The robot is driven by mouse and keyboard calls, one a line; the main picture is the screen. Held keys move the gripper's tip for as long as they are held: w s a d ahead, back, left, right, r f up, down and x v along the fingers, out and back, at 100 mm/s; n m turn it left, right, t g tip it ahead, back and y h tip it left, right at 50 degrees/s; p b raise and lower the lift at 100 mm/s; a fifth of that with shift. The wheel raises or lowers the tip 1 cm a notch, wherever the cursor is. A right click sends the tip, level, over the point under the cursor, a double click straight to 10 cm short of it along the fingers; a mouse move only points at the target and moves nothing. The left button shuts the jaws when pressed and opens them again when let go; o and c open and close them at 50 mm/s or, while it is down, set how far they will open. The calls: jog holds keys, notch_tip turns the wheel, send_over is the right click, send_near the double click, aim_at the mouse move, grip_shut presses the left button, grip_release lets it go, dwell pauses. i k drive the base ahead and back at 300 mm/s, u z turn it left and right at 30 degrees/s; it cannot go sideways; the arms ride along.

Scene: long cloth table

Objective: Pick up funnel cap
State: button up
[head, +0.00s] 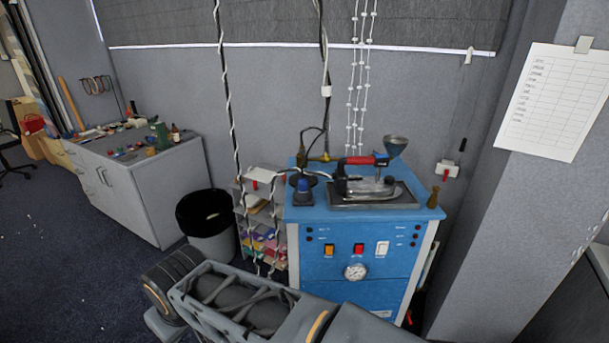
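A dark grey funnel-shaped piece (396,144), wide end up, shows at the back right of the blue machine (355,245). It stands behind the red-handled iron (360,178). I cannot make out a separate cap on it, and its lower end is partly hidden. My gripper is not in view; only grey links of my own arm show along the bottom, in front of the machine.
A small blue-topped container (304,191) stands on the machine's left side. A metal tray (372,201) lies under the iron. Cords and beaded strings hang above. A black bin (206,218) and a shelf (262,218) stand left. A grey pillar (500,200) closes off the right.

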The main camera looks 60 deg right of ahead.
aim_at(313, 180)
jog(key=z, duration=0.9)
jog(key=i, duration=0.95)
jog(key=z, duration=1)
